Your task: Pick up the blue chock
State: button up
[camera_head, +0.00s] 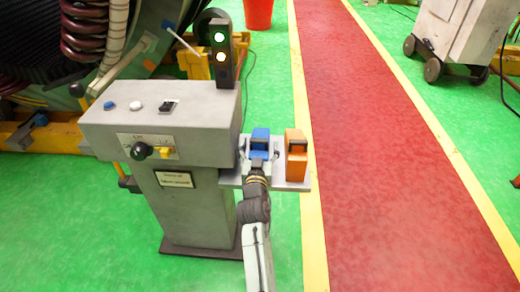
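The blue chock (260,137) is upright over the small grey side shelf (230,180) of the control console. My gripper (259,154) is at the near side of the blue chock, with a finger showing on its left and another on its right. The fingers are apart, with the blue chock between them. Whether they press on it is too small to see. The chock's lower part is partly hidden by my gripper, so I cannot tell if it rests on the shelf.
An orange chock (295,160) stands on the shelf close to the right of my gripper. The grey console (165,120) with knobs and a signal light (222,55) is to the left. A red walkway (390,190) with yellow edges is clear on the right.

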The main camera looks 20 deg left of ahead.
jog(key=c, duration=1.1)
jog(key=shift+r, duration=0.1)
